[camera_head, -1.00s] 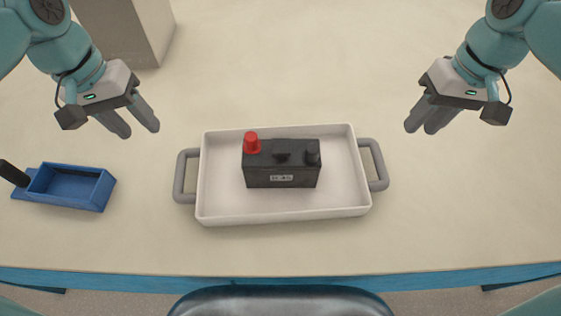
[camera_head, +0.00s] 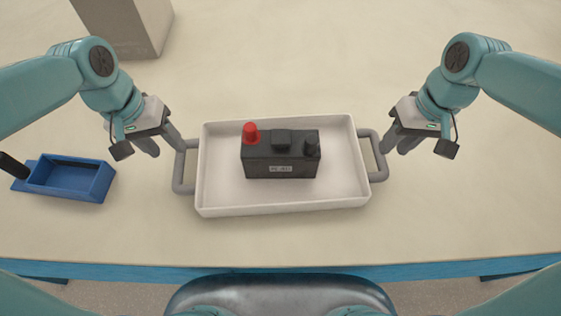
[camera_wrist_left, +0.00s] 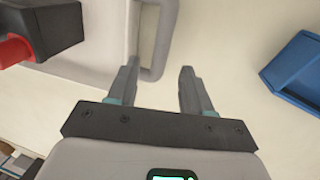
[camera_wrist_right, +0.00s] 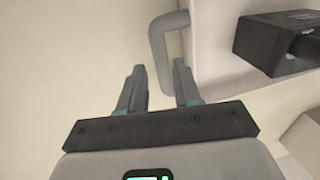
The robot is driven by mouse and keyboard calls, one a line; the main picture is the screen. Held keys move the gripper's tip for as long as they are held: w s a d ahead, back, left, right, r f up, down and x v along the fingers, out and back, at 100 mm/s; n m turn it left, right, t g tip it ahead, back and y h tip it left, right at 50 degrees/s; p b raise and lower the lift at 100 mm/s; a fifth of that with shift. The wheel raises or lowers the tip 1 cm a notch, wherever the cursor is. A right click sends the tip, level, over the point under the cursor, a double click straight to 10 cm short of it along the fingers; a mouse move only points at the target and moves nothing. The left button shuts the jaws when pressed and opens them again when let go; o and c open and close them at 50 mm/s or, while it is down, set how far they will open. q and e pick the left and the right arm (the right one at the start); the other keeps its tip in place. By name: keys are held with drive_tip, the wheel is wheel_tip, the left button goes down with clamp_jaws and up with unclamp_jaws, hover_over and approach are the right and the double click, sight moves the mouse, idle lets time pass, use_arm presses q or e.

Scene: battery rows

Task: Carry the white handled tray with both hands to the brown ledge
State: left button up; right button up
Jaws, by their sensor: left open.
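The white handled tray (camera_head: 225,200) lies on the table in the middle of the head view, with a grey handle at each end. A dark battery (camera_head: 281,156) with a red cap stands in it. My left gripper (camera_head: 168,147) is open by the left handle (camera_head: 179,178); in the left wrist view (camera_wrist_left: 158,72) the handle (camera_wrist_left: 166,40) shows between its fingers. My right gripper (camera_head: 396,147) is open by the right handle (camera_head: 380,160); in the right wrist view (camera_wrist_right: 158,70) the handle (camera_wrist_right: 155,42) shows between its fingers. I cannot tell whether either touches.
A blue bin (camera_head: 75,180) with a black grip lies to the left of the tray. A grey-brown block (camera_head: 125,25) stands at the back left; I cannot tell whether it is the ledge. The table's blue front edge (camera_head: 120,271) is near. Table behind the tray is clear.

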sight(177, 157)
use_arm(q)
drive_tip(key=f, duration=0.4)
drive_tip(key=d+f, duration=0.1)
drive_tip(key=f, duration=0.1)
drive_tip(key=shift+w+d+f, duration=0.1)
drive_tip(key=shift+w+f, duration=0.1)
drive_tip(key=shift+f, duration=0.15)
use_arm(e)
drive_tip(key=f, duration=0.3)
drive_tip(key=a+f, duration=0.1)
drive_tip(key=f, duration=0.2)
drive_tip(key=shift+w+a+f, duration=0.1)
drive_tip(key=shift+a+f, duration=0.05)
drive_tip(key=shift+f, duration=0.2)
use_arm(q)
drive_tip(key=c, duration=0.7)
use_arm(e)
clamp_jaws()
use_arm(q)
clamp_jaws()
drive_tip(key=shift+r, duration=0.15)
use_arm(e)
drive_tip(key=shift+r, duration=0.1)
